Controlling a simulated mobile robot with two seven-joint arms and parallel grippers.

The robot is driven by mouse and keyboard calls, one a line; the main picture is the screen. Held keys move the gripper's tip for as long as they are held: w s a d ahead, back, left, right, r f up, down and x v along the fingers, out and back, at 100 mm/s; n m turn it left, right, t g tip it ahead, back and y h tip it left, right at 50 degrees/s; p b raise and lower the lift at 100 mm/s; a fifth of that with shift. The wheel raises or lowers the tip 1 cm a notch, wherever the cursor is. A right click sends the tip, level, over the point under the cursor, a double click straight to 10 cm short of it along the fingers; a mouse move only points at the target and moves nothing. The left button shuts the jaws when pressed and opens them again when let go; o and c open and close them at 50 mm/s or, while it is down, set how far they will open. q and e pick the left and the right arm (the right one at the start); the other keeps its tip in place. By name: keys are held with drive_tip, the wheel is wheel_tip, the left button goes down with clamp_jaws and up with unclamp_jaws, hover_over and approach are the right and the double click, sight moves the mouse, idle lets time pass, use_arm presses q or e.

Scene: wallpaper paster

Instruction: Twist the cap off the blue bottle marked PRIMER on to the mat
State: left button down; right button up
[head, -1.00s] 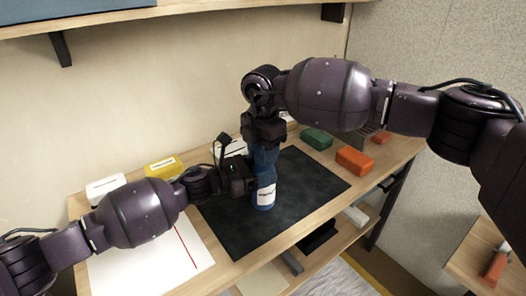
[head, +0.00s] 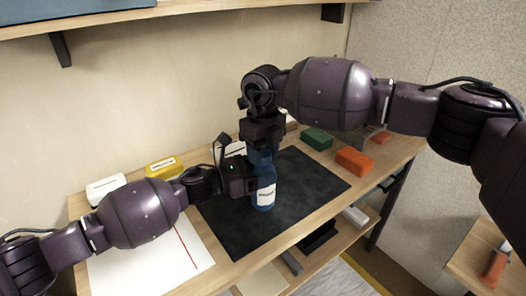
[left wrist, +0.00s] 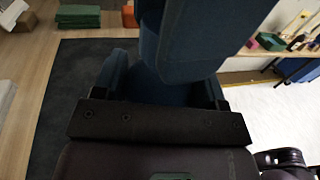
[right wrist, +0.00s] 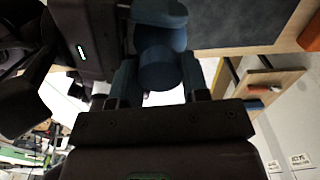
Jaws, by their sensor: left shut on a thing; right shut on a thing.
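The blue bottle (head: 264,194) with a white label stands upright on the dark mat (head: 308,185). My left gripper (head: 254,182) is shut on its body from the left side. The bottle also fills the upper middle of the left wrist view (left wrist: 190,45). My right gripper (head: 260,155) points down from above and is shut on the blue cap at the bottle's top. In the right wrist view the cap (right wrist: 160,68) lies between the two fingers. Whether the cap is loose from the neck cannot be told.
A green block (head: 316,139) and an orange block (head: 355,161) lie right of the mat. A yellow box (head: 164,168) and a white box (head: 106,187) stand at the back left. A white sheet with a red line (head: 150,262) lies front left. The mat's right part is clear.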

drive_tip(key=n, duration=0.8)
drive_tip(key=shift+n, duration=0.3)
drive_tip(key=n, duration=0.4)
drive_tip(key=shift+r, duration=0.1)
drive_tip(key=n, duration=0.4)
drive_tip(key=shift+n, duration=0.3)
drive_tip(key=shift+r, duration=0.15)
drive_tip(key=shift+r, duration=0.35)
drive_tip(key=shift+r, duration=0.7)
